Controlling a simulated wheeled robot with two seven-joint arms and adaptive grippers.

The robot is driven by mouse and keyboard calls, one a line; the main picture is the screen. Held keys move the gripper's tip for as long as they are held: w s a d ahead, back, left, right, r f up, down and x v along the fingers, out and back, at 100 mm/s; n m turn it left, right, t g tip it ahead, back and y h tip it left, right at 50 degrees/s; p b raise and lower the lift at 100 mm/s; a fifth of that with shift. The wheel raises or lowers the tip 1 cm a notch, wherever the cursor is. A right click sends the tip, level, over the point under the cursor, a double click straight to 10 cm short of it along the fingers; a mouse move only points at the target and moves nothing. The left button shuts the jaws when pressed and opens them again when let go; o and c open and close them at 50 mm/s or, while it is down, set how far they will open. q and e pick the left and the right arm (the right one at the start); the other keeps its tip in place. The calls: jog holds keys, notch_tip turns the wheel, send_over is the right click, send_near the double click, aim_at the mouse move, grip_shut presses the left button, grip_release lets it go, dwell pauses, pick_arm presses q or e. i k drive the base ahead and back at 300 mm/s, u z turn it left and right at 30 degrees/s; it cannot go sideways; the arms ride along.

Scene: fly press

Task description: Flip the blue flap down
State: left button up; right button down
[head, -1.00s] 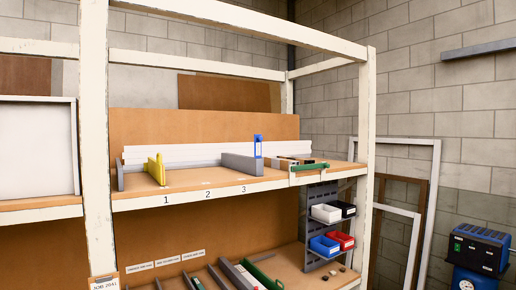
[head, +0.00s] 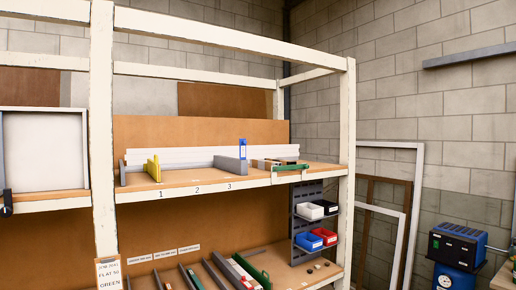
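The blue flap (head: 243,148) stands upright at the far end of a grey divider (head: 231,164) on the upper shelf, behind the number 3. It looks like a narrow blue frame with a pale opening. A yellow flap (head: 153,169) stands upright on the same shelf, behind the number 1.
The upper shelf (head: 178,194) sits between white posts, with a green bar (head: 292,166) at its right. Below are several dividers and blue (head: 308,241) and red bins. A black-and-blue machine (head: 457,246) stands right. A small dark object (head: 7,203) is at the left edge.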

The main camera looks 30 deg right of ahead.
aim_at(243, 153)
jog(key=z, duration=0.55)
jog(key=i, duration=1.7)
jog(key=u, duration=0.4)
